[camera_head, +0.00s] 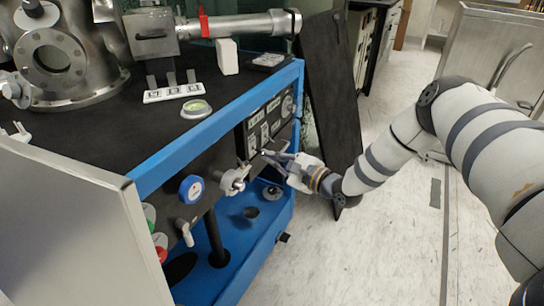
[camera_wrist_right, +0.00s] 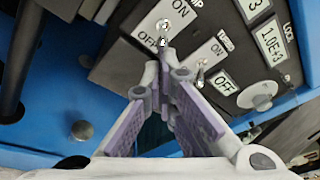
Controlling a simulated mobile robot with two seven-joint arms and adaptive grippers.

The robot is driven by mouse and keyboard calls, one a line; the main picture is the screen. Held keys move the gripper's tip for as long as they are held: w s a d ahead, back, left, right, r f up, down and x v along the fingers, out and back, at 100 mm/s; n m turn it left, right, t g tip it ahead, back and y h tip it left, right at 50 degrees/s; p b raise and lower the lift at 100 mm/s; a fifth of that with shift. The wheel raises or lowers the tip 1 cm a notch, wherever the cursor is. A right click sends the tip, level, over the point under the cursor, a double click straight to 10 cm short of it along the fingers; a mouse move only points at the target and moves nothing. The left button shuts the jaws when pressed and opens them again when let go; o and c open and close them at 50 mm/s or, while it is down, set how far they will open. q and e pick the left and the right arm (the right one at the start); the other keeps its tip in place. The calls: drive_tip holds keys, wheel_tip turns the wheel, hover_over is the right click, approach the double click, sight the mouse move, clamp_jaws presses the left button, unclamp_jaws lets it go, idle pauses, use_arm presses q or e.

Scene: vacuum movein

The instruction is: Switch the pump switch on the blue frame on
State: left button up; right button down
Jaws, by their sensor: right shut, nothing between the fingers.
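The blue frame (camera_head: 228,120) carries a dark panel (camera_head: 254,132) on its right-hand face, with small switches and labels. In the right wrist view, the pump switch (camera_wrist_right: 163,28) is a small metal toggle between an ON label and an OFF label; the label above it is cut off to "MP". Which way its lever points is hard to tell. My right gripper (camera_head: 266,154) is at the panel. In the right wrist view its fingertips (camera_wrist_right: 164,62) are together and empty, just below the pump toggle; contact cannot be told. My left gripper is not in view.
A second toggle, labelled turbo (camera_wrist_right: 200,70), sits close beside the right fingertips. A round knob (camera_wrist_right: 262,97) is farther right. A metal valve (camera_head: 233,181) and a blue-rimmed gauge (camera_head: 191,188) stick out left of the gripper. Open floor (camera_head: 350,250) lies to the right.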

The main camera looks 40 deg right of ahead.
use_arm(q)
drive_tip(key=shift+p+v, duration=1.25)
drive_tip(key=shift+p, duration=0.05)
use_arm(e)
drive_tip(key=shift+s+r+g, duration=0.15)
drive_tip(key=shift+r+g, duration=0.35)
drive_tip(key=shift+g, duration=0.3)
use_arm(q)
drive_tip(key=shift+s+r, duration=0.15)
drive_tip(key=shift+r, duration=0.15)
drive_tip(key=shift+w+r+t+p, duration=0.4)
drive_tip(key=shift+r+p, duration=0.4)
drive_tip(key=shift+p, duration=0.4)
use_arm(e)
drive_tip(key=shift+s+d+r+n+g+h, duration=0.1)
drive_tip(key=shift+r+n+g+h, duration=0.35)
drive_tip(key=shift+g, duration=0.45)
drive_tip(key=shift+f, duration=0.15)
use_arm(q)
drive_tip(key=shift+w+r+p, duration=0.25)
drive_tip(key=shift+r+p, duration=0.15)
drive_tip(key=shift+p, duration=0.05)
use_arm(e)
drive_tip(key=shift+r, duration=0.85)
drive_tip(key=shift+r, duration=0.1)
